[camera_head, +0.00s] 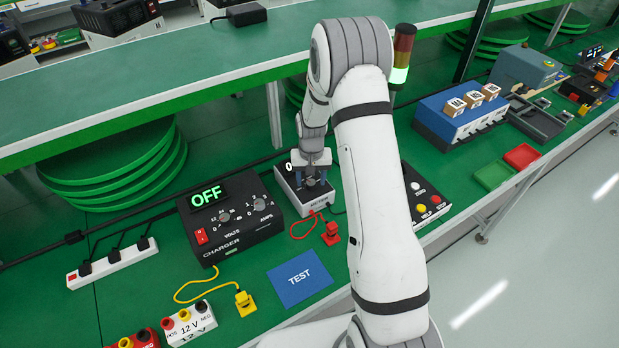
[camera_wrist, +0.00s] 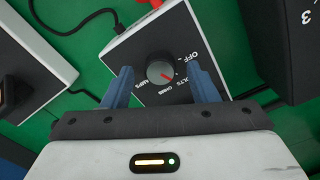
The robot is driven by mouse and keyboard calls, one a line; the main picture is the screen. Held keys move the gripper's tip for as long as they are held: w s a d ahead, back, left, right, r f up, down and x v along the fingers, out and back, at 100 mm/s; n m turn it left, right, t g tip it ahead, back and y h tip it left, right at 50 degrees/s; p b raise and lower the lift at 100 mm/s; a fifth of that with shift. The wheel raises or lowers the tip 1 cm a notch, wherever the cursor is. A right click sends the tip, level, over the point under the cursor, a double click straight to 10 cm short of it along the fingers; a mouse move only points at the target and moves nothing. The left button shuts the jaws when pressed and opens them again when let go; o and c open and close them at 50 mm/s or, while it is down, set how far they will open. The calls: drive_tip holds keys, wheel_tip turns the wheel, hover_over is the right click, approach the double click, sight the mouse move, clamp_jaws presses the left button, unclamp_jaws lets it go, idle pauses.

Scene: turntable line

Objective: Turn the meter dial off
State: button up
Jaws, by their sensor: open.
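The meter (camera_head: 290,193) is a white box with a black face on the green bench, partly hidden under my gripper (camera_head: 311,178) in the head view. In the wrist view its face (camera_wrist: 152,42) carries a round grey dial (camera_wrist: 160,72) with printed labels OFF, VOLTS, OHMS and AMPS around it. A red mark on the dial points to the lower right, toward the VOLTS label and away from OFF. My gripper (camera_wrist: 161,70) is open, with one blue finger on each side of the dial and visible gaps between. Whether the fingertips touch the face is unclear.
A black charger (camera_head: 232,222) with a lit OFF display stands left of the meter. A red plug (camera_head: 331,234) on a red lead and a blue TEST mat (camera_head: 299,278) lie in front. A black button box (camera_head: 424,197) is to the right, partly behind my arm.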

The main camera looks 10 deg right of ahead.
drive_tip(key=shift+f, duration=0.35)
drive_tip(key=shift+c, duration=0.4)
drive_tip(key=c, duration=0.9)
